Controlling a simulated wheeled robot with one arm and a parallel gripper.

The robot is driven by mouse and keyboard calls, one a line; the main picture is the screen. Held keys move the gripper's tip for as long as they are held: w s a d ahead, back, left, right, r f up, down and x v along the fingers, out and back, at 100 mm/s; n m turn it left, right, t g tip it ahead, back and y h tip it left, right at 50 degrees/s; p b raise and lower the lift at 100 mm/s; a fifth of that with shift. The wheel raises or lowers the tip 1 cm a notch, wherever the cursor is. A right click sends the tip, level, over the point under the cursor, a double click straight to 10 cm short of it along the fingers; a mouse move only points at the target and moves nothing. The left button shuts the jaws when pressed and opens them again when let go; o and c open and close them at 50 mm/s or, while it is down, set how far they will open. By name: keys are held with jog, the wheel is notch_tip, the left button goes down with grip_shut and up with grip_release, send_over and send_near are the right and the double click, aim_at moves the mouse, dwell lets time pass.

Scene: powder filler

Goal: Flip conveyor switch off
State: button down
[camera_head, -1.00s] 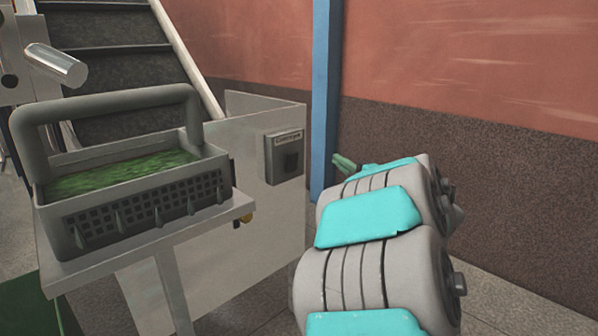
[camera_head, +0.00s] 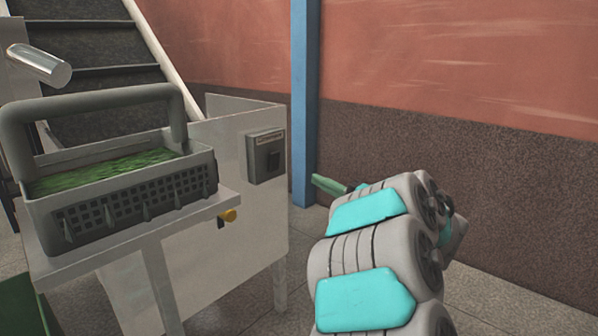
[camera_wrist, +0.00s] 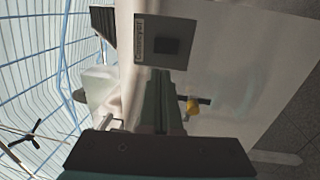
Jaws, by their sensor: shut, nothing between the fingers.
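The conveyor switch box (camera_head: 266,156) is a grey box with a dark rocker, mounted on the white panel in the head view. In the wrist view the switch box (camera_wrist: 164,42) shows its label and dark square switch, straight ahead of the fingers. My gripper (camera_head: 322,183) shows as green fingertips to the right of the box and slightly lower, apart from it in the head view. In the wrist view my gripper (camera_wrist: 160,85) is shut and empty, its fingers pointing at the box. Whether the tips touch it cannot be told. The rocker's position is unclear.
A grey basket (camera_head: 130,195) of green material stands on a ledge left of the switch. A yellow knob (camera_head: 229,215) sits below the box. A blue post (camera_head: 304,105) and red-brown wall (camera_head: 450,150) are behind. The floor right of the panel is clear.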

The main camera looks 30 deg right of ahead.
aim_at(275, 157)
jog(key=x, duration=1.3)
jog(key=shift+f+b, duration=0.1)
jog(key=shift+b, duration=0.25)
jog(key=shift+w, duration=0.2)
jog(key=shift+w+r+p, duration=0.15)
jog(key=shift+r+p, duration=0.4)
jog(key=shift+p, duration=0.2)
jog(key=shift+a+f+g, duration=0.1)
jog(key=shift+f+g, duration=0.05)
jog(key=shift+g, duration=0.25)
jog(key=shift+f, duration=0.1)
